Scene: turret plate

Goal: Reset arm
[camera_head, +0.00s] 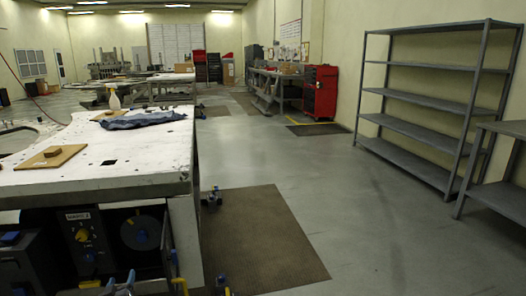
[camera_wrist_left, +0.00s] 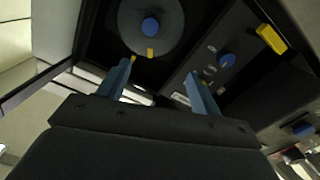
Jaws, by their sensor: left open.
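My left gripper (camera_head: 121,282) shows at the bottom edge of the head view, in front of a dark control panel (camera_head: 103,228) under the white worktable. In the left wrist view its two blue fingers (camera_wrist_left: 160,88) stand apart with nothing between them. Beyond them are a round dial (camera_wrist_left: 175,20) with a blue centre and a yellow tab, a smaller blue knob (camera_wrist_left: 226,61) and a yellow block (camera_wrist_left: 271,39). The fingers seem apart from the panel, though the exact gap is hard to tell. My right gripper does not show.
A brown mat (camera_head: 260,238) lies on open floor. Empty grey shelves (camera_head: 430,100) stand right; a red cabinet (camera_head: 320,91) stands farther back.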

